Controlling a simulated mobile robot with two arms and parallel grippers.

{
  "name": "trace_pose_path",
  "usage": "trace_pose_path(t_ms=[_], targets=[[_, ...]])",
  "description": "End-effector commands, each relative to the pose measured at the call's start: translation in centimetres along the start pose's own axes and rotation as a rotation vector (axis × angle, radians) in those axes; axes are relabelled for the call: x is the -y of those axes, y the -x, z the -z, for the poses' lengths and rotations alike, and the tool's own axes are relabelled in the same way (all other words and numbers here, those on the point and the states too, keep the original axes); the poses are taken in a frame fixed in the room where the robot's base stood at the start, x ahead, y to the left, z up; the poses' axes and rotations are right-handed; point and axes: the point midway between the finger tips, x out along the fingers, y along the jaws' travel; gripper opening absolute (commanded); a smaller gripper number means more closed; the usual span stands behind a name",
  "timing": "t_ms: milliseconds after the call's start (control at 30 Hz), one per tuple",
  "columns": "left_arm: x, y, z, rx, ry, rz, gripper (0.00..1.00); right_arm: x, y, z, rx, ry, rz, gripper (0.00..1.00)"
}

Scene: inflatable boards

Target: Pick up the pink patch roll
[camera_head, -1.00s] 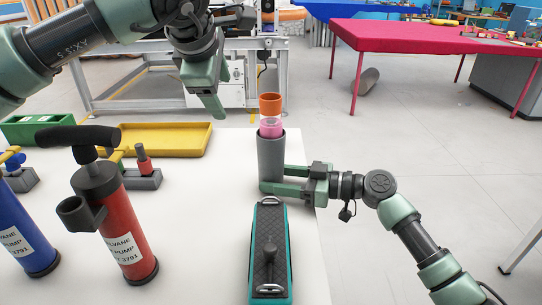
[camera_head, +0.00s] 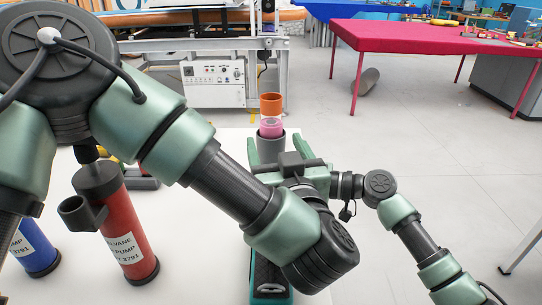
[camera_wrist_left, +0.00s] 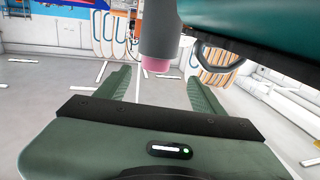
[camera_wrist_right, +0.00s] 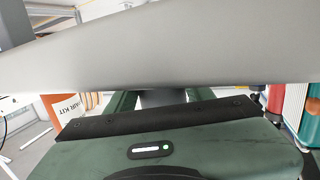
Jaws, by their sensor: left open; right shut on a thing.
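The pink patch roll (camera_head: 271,130) pokes out of the top of an upright grey tube (camera_head: 271,145). Its pink end (camera_wrist_left: 155,65) also shows in the left wrist view, out of the grey tube (camera_wrist_left: 160,30), in line with the gap between my left fingers. My left gripper (camera_head: 275,150) is open, one finger to each side of the tube top in the head view; no contact is visible. My right gripper is shut on the grey tube (camera_wrist_right: 163,97), lower down. My left arm and gripper hide much of the tube and the right fingers.
An orange container (camera_head: 271,101) with a white label stands behind the tube. A red pump (camera_head: 128,225) and a blue pump (camera_head: 38,245) stand at left on the white table. A teal board pump (camera_head: 265,278) lies partly under my left arm. Open floor is at right.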

Motion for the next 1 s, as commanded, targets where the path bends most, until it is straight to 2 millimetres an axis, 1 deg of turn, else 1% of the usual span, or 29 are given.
trace_pose_path(t_ms=[33,100,267,433,533,633,833,867,900,967,1000], targets=[[0.1,-0.7,-0.1,0.002,0.000,0.003,0.68,0.0,0.0,0.0,0.000,0.000,0.000,0.30],[0.0,-1.3,0.0,0.001,0.002,0.002,0.68,0.0,0.0,0.0,0.000,0.000,0.000,0.30],[-0.1,-2.4,-0.1,0.003,0.002,0.003,0.68,0.0,0.0,0.0,0.000,0.000,0.000,0.30],[-0.7,-5.0,-0.1,0.002,0.002,0.005,0.68,0.0,0.0,0.0,0.000,0.000,0.000,0.30],[-0.7,-6.3,-0.1,0.003,0.003,0.004,0.68,0.0,0.0,0.0,0.000,0.000,0.000,0.30],[-0.8,-6.8,-0.1,0.003,0.002,0.002,0.68,0.0,0.0,0.0,0.000,0.000,0.000,0.30],[-0.8,-6.9,-0.1,0.002,0.001,0.001,0.68,0.0,0.0,0.0,0.000,0.000,0.000,0.30],[-0.8,-6.9,-0.1,0.003,0.001,0.001,0.65,0.0,0.0,0.0,0.000,0.000,0.000,0.30],[-0.8,-6.9,-0.1,0.003,0.001,0.001,0.54,0.0,0.0,0.0,0.000,0.000,0.000,0.30],[-0.8,-6.9,-0.1,0.003,0.001,0.001,0.38,0.0,0.0,0.0,0.000,0.000,0.000,0.30],[-0.8,-6.9,-0.1,0.003,0.001,0.001,0.26,0.0,0.0,0.0,0.000,0.000,0.000,0.30]])
